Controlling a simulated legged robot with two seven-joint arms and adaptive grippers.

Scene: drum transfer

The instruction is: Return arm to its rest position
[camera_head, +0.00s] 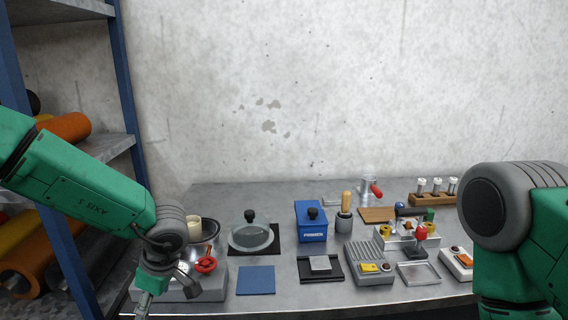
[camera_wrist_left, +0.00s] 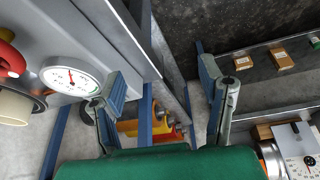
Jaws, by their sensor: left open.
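My green left arm (camera_head: 85,180) comes in from the left and bends down at the wrist, in front of the bench's left end. My left gripper (camera_head: 143,304) points downward at the lower edge of the head view and is partly cut off. In the left wrist view the two fingers of my left gripper (camera_wrist_left: 165,92) stand wide apart with nothing between them. My right arm (camera_head: 520,225) fills the right edge of the head view. Its gripper is out of the picture.
A metal bench (camera_head: 290,285) carries a blue box (camera_head: 311,222), a blue mat (camera_head: 256,280), a lidded glass dish (camera_head: 250,237) and several small items. A red handwheel (camera_head: 206,265) is close to my left wrist. A blue-framed shelf (camera_head: 122,75) holds coloured rolls at left. A dial gauge (camera_wrist_left: 71,77) lies near one finger.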

